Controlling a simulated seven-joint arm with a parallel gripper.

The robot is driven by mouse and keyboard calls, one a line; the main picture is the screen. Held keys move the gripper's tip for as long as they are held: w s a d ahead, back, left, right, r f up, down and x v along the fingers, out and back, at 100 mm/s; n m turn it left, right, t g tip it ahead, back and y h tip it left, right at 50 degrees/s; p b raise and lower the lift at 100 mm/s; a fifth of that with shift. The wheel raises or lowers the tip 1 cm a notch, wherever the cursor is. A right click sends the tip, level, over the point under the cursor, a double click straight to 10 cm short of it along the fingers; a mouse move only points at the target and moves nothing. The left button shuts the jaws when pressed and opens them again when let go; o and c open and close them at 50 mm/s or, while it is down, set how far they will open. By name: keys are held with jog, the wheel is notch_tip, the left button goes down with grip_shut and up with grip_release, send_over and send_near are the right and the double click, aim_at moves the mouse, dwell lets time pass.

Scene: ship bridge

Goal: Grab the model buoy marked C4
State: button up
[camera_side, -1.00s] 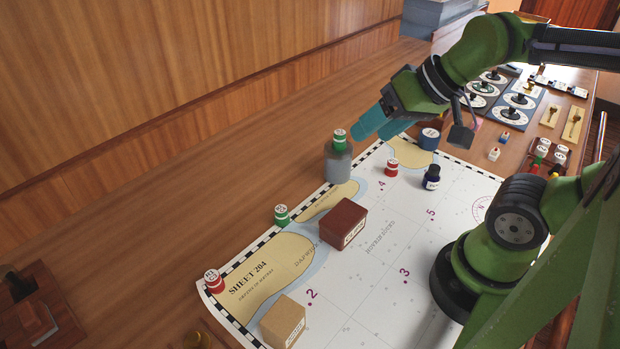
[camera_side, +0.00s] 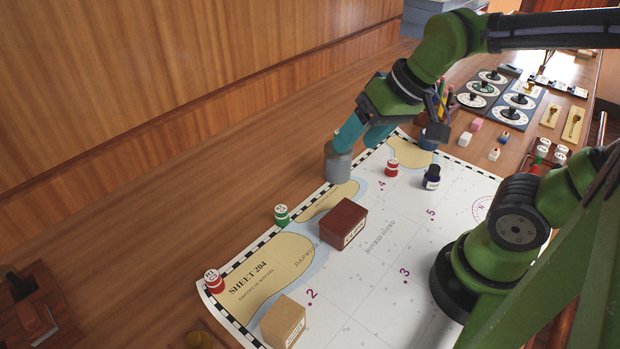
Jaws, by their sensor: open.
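My gripper (camera_side: 360,143) is open, with teal fingers pointing down at the grey cylinder (camera_side: 338,168) at the back of the chart. The near finger covers the cylinder's top, and the small green buoy that stood there is hidden. I cannot tell whether the fingers are around that buoy. Another green buoy (camera_side: 282,216) stands at the chart's left edge. One red buoy (camera_side: 214,282) is at the chart's near left corner, and another red buoy (camera_side: 391,168) is on the chart right of my gripper. The buoy markings are too small to read, so I cannot pick out C4.
A dark red box (camera_side: 344,223) and a tan box (camera_side: 283,322) sit on the chart (camera_side: 372,285). A dark blue ink bottle (camera_side: 432,177) stands beside the right red buoy. Bare wood lies left of the chart.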

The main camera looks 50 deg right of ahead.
jog(key=w+a+f+n+g+h, duration=0.1)
jog(key=w+a+f+n+g, duration=0.15)
jog(key=w+n, duration=0.2)
jog(key=w+a+f+n+g, duration=0.2)
jog(key=w+a+f+n, duration=0.1)
jog(key=w, duration=0.3)
jog(key=n, duration=0.3)
send_over(281, 209)
jog(key=shift+m, duration=0.25)
notch_tip(281, 209, down, 11)
jog(key=shift+f, duration=2.8)
jog(key=c, duration=1.1)
